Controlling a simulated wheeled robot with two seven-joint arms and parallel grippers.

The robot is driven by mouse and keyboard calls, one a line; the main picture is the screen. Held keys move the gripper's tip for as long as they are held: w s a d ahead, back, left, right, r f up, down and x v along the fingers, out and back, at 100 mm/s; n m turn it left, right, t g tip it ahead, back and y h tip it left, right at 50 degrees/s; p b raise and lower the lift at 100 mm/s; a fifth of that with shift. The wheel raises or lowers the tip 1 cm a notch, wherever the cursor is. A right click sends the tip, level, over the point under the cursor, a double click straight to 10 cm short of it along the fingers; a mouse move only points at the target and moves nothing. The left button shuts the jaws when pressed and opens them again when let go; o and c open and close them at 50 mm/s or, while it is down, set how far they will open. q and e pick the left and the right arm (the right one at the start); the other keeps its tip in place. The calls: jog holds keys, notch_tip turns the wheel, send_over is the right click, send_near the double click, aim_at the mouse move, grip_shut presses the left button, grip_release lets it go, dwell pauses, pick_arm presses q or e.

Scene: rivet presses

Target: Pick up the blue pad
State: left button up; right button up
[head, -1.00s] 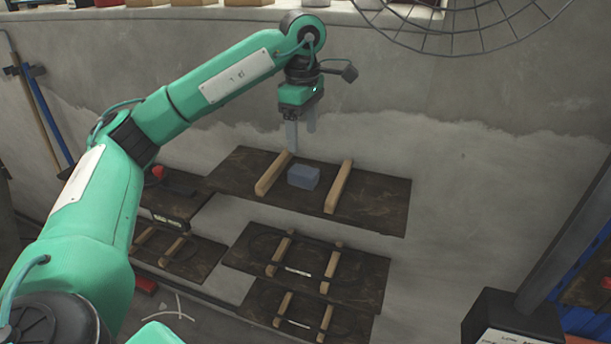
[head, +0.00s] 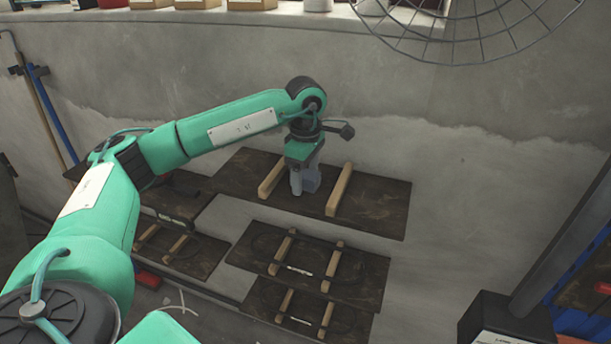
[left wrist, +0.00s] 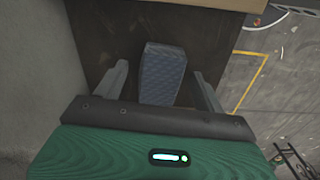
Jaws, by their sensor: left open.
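The blue pad (head: 312,180) is a small blue-grey block on the top dark shelf (head: 376,208), between two wooden rails. In the head view it is partly hidden behind my left gripper (head: 303,185), which points down at shelf level. In the left wrist view the blue pad (left wrist: 163,75) lies between the two spread fingers of my left gripper (left wrist: 160,88), with a gap on each side. The left gripper is open and holds nothing. My right gripper is in neither view.
Wooden rails flank the pad, left (head: 274,176) and right (head: 339,190). Lower dark shelves with rails (head: 310,265) sit below. A wire fan cage (head: 470,30) hangs at the upper right, and a dark post (head: 560,240) stands at the right.

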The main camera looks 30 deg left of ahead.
pick_arm(q)
jog(key=c, duration=1.1)
jog(key=shift+o, duration=0.2)
jog(key=shift+r, duration=0.1)
jog(key=shift+r+b, duration=0.3)
jog(key=shift+r, duration=0.3)
notch_tip(320, 180, up, 8)
jog(key=shift+r+b, duration=0.25)
jog(key=shift+b, duration=0.55)
notch_tip(320, 180, up, 10)
jog(key=p, duration=0.1)
send_over(306, 173)
